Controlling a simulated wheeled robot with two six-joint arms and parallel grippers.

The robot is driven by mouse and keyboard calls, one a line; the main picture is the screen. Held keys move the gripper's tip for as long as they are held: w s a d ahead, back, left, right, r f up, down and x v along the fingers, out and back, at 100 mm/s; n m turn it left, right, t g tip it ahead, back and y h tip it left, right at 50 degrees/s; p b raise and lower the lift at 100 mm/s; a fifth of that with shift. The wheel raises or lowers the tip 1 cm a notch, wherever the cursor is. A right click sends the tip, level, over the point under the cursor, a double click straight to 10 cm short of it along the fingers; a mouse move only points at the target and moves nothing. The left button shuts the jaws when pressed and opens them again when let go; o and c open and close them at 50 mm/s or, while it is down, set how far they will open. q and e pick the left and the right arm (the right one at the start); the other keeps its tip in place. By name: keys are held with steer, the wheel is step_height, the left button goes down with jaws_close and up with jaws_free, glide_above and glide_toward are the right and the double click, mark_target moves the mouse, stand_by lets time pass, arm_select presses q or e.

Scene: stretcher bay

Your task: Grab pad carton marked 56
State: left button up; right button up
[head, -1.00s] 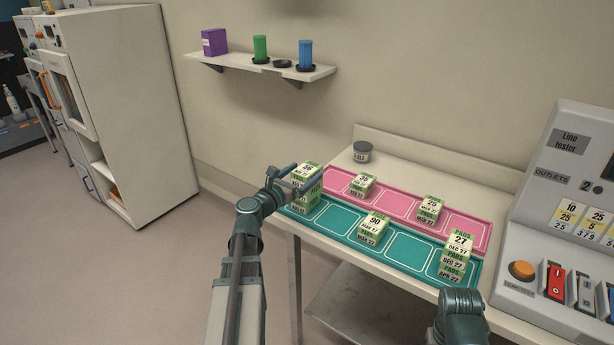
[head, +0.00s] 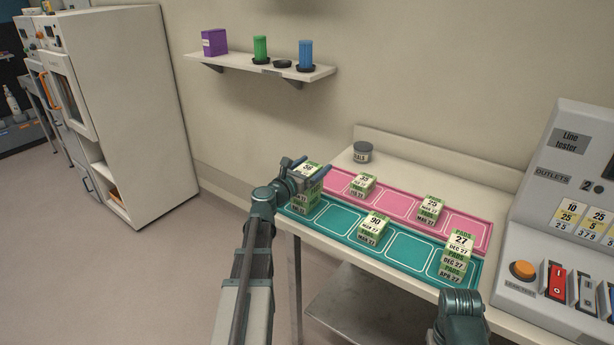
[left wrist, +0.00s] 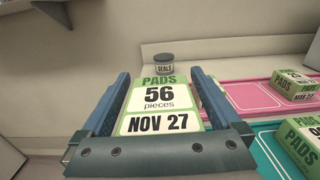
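The pad carton marked 56 (left wrist: 158,98), white and green with NOV 27 on it, lies between the two fingers of my left gripper (left wrist: 160,92) in the left wrist view. The fingers stand on either side of it; a narrow gap seems to show by the right finger, so they look open around it. In the head view this carton (head: 308,170) is on top of a stack at the left end of the teal mat (head: 330,222), with my left gripper (head: 306,172) at it. Only my right arm's end (head: 460,315) shows at the lower edge; its fingers are out of view.
Other pad cartons stand on the mats: one marked 90 (head: 373,227), one marked 27 (head: 459,243) on a stack, and two on the pink mat (head: 395,203). A seals jar (head: 362,152) stands behind. The line tester (head: 560,220) bounds the right side.

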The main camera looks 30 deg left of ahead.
arm_select(q)
steer(key=c, duration=1.4)
steer(key=shift+o, duration=0.2)
steer(key=shift+r, duration=0.15)
arm_select(e)
steer(key=shift+r, duration=0.2)
